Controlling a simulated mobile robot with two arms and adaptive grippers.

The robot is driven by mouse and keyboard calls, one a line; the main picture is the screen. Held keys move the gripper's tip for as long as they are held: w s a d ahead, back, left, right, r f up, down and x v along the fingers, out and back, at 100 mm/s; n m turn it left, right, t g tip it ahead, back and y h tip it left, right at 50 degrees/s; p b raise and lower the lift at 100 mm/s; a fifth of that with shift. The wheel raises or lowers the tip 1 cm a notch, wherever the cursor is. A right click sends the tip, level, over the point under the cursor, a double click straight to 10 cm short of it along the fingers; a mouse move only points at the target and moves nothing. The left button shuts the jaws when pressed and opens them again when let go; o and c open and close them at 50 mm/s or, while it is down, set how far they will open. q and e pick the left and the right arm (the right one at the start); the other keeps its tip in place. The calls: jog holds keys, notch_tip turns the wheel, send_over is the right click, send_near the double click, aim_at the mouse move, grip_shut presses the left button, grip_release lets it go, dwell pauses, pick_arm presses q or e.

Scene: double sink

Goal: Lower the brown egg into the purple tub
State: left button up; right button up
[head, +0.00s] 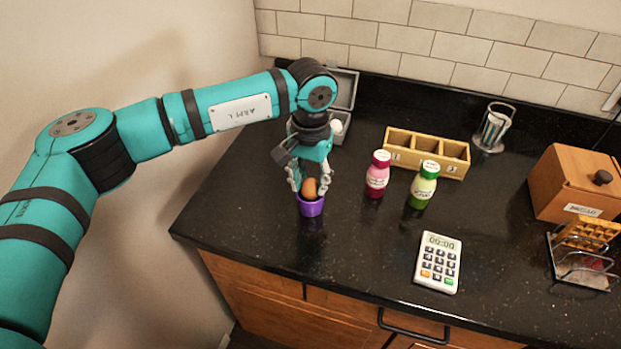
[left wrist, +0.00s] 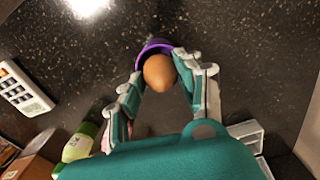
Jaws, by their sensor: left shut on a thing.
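The brown egg (head: 310,188) is between the fingers of my left gripper (head: 310,190), at the mouth of the purple tub (head: 311,206). The tub stands upright on the black counter near its left front edge. In the left wrist view the egg (left wrist: 159,72) sits between the two fingertips of my left gripper (left wrist: 158,78), which are shut on it. The purple tub (left wrist: 152,46) shows as a rim behind the egg. I cannot tell whether the egg touches the tub's inside. My right gripper is not in view.
A pink-red bottle (head: 377,175) and a green bottle (head: 423,186) stand right of the tub. A wooden compartment box (head: 428,143) and a grey open box (head: 345,90) are behind. A calculator-like timer (head: 438,262) lies at the front. Counter left of the tub is clear.

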pick_arm(q)
jog(key=shift+f+b, duration=0.45)
jog(key=shift+f, duration=0.1)
jog(key=o, duration=0.8)
